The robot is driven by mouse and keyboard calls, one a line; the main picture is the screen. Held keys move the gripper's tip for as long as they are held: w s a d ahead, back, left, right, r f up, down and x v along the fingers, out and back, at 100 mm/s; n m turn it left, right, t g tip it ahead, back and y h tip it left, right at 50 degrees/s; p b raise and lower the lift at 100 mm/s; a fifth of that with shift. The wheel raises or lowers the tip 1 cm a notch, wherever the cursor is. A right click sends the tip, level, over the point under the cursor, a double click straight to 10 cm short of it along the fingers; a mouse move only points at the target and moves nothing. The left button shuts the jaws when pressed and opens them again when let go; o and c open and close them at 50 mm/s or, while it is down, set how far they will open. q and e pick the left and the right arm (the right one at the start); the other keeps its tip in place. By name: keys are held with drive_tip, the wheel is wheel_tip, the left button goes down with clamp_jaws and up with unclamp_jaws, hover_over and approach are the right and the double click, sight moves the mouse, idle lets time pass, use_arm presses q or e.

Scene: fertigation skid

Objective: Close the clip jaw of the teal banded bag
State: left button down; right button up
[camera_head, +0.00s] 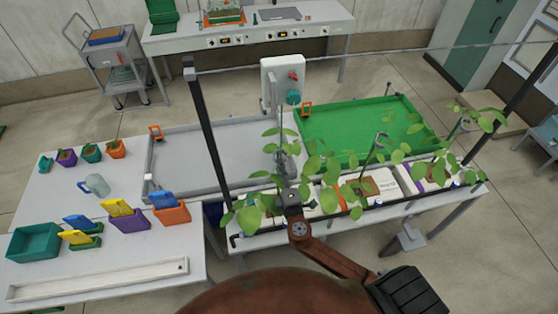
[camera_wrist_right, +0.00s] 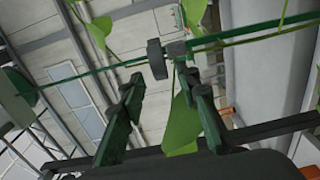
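My right gripper (camera_head: 287,170) is among the leaves of the leftmost plant (camera_head: 250,215), above the row of bags. In the right wrist view its two fingers (camera_wrist_right: 160,82) stand apart, open. A small dark clip-like part (camera_wrist_right: 157,58) sits just beyond the fingertips, beside a long green stem or line (camera_wrist_right: 100,72). I cannot tell whether the fingers touch it or how far its jaw is open. A green leaf (camera_wrist_right: 181,125) hangs between the fingers. I cannot make out a teal band on any bag; leaves and my arm hide the left bags. My left gripper is not in view.
A dark post (camera_head: 208,135) stands left of my gripper. A white bag (camera_head: 386,186) and more plants (camera_head: 440,165) are to the right. Behind are a green tray (camera_head: 360,128) and a grey tray (camera_head: 205,150). A side table (camera_head: 75,200) holds pots and small boxes.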

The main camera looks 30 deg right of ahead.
drive_tip(key=shift+p+x, duration=0.35)
drive_tip(key=shift+x, duration=1.5)
drive_tip(key=shift+c, duration=0.5)
clamp_jaws()
